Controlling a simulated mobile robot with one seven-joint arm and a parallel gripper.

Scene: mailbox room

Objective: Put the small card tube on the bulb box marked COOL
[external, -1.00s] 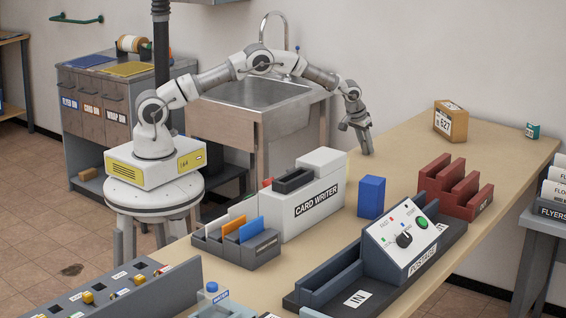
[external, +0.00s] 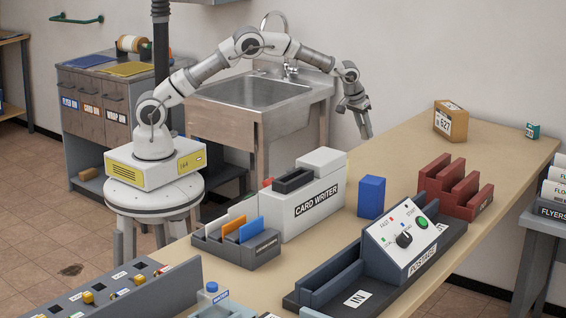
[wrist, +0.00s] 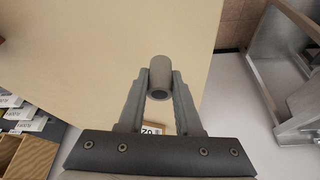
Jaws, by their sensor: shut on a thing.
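My gripper (external: 360,108) is shut on a small greyish-beige card tube (wrist: 160,77), which shows between the two fingers in the wrist view. In the external view the tube (external: 366,125) hangs below the fingers, above the far-left part of the table. A small teal box (external: 533,130) stands at the table's far right end; its pale mark is too small to read. No box that I can read as COOL shows in either view.
A brown carton (external: 450,121) labelled 627 stands at the back of the table (external: 400,165). A red rack (external: 456,187), blue block (external: 371,197) and card writer (external: 305,207) stand nearer. A sink (external: 263,95) is beside the arm. The table's back middle is clear.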

